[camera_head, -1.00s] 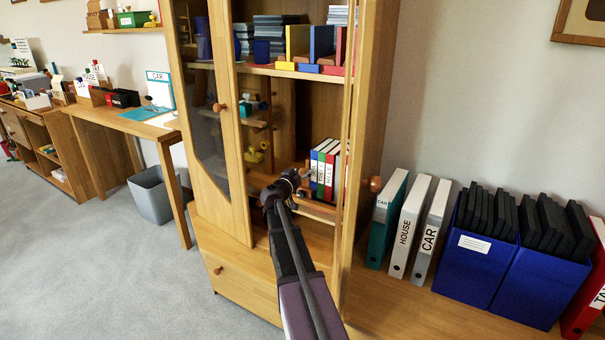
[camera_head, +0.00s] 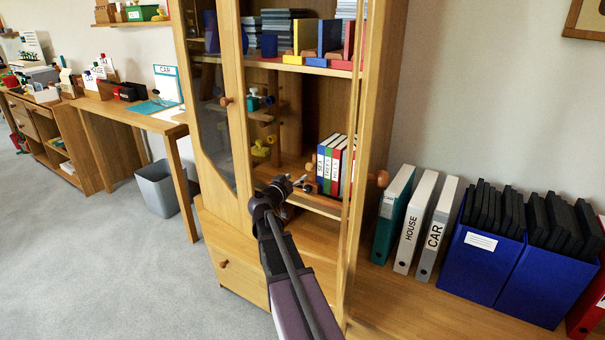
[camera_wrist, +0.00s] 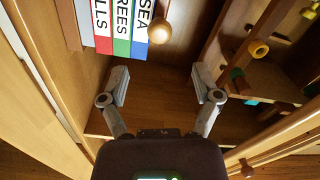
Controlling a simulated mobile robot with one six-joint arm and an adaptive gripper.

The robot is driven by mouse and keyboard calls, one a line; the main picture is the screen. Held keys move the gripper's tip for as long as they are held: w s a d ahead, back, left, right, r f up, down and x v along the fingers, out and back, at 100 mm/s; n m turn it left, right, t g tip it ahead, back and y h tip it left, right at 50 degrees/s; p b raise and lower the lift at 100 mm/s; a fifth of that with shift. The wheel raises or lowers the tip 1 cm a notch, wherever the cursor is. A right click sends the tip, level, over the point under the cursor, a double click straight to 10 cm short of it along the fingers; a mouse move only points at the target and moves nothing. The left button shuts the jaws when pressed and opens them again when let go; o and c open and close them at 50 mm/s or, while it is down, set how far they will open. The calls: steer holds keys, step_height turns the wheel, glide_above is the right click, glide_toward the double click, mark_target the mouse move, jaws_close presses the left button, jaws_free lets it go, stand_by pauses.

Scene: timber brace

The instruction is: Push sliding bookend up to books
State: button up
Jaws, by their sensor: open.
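Three books (camera_head: 336,162) stand upright on a shelf in the wooden cabinet. Their spines also show upside down at the top left of the wrist view (camera_wrist: 121,28). The sliding bookend (camera_head: 311,167) is wooden with a round knob, just left of the books in the head view. Its knob (camera_wrist: 159,33) shows beside the SEA book in the wrist view. I cannot tell whether the bookend touches the books. My gripper (camera_head: 299,182) is at the shelf opening, left of the bookend.
The cabinet's left glass door (camera_head: 213,95) is closed beside the opening. An open door's edge and knob (camera_head: 383,178) stand right of the books. A shelf with coloured pegs (camera_wrist: 262,75) lies right in the wrist view. The shelf between my fingers is clear.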

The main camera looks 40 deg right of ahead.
steer(key=shift+v, duration=1.6)
steer(key=s+a+f+n+g+y, duration=0.2)
steer(key=s+a+f+y, duration=0.2)
steer(key=a+f, duration=0.35)
steer(key=s+a+f+n+g+y, duration=0.2)
steer(key=s+a+f+y, duration=0.3)
steer(key=a, duration=0.3)
steer(key=s+a+f+n+g+y, duration=0.25)
steer(key=s+a+y, duration=0.2)
steer(key=a, duration=0.45)
steer(key=s+a+f+n+g+y, duration=0.1)
steer(key=s+a+f+n+y, duration=0.3)
steer(key=a, duration=0.5)
step_height(320, 180, up, 37)
steer(key=p, duration=3.6)
steer(key=shift+s+d+h+p, duration=0.15)
steer(key=shift+s+h+p, duration=0.15)
steer(key=shift+h, duration=0.15)
steer(key=shift+t, duration=0.25)
